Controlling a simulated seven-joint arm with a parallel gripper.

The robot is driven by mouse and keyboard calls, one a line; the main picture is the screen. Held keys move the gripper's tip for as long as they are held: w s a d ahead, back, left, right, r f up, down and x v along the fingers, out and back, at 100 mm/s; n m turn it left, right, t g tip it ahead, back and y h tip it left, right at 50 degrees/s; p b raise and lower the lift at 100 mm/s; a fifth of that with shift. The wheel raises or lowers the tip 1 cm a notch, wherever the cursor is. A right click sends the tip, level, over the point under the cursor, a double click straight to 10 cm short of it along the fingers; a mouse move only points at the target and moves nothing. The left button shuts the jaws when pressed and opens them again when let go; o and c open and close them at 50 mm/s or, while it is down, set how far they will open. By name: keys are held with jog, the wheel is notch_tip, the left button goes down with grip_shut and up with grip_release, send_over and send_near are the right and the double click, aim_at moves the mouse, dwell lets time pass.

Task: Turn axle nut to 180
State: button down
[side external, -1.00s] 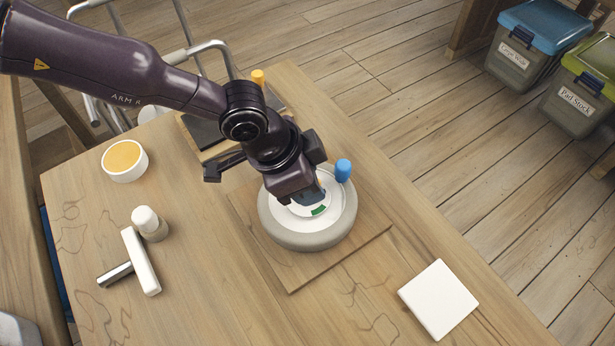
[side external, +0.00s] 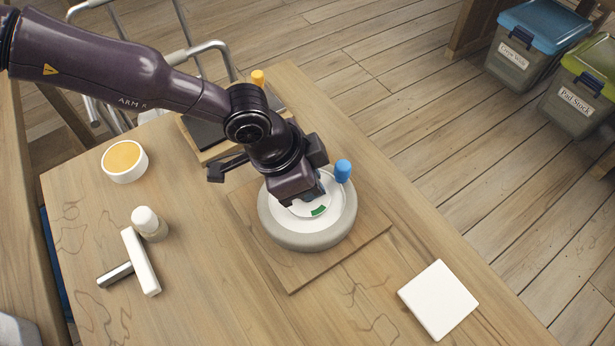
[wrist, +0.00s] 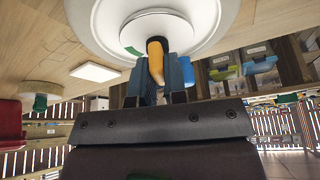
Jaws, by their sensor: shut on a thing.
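A round grey wheel unit (side external: 307,238) with a white dial face lies on a square wooden board. A green mark (side external: 319,210) sits on the near part of the dial, and a blue peg (side external: 343,170) stands at the rim. In the wrist view an orange bar-like piece (wrist: 155,60), apparently the axle nut, stands at the dial's centre (wrist: 135,22). My gripper (wrist: 158,72) is shut on it, one blue-grey finger on each side. In the side view my gripper (side external: 312,197) hides this piece. I see no readable angle scale.
A white bowl with orange contents (side external: 125,160), a white-capped jar (side external: 149,223) and a white-headed mallet (side external: 140,262) are on the left. A white square tile (side external: 438,299) lies at the right front. A dark block with an orange knob (side external: 257,77) stands behind my wrist. Labelled bins (side external: 535,45) are beyond the table.

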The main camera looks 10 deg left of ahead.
jog(key=shift+f, duration=0.15)
jog(key=m+g, duration=0.1)
jog(key=m, duration=0.2)
jog(key=m+g, duration=0.1)
jog(key=m, duration=0.2)
jog(key=shift+m+g, duration=0.4)
jog(key=m+g, duration=0.1)
jog(key=m, duration=0.5)
jog(key=shift+f+g+y, duration=0.1)
jog(key=shift+g+y, duration=0.3)
jog(key=shift+a, duration=0.1)
jog(key=c, duration=1.2)
grip_release()
jog(key=shift+o, duration=0.2)
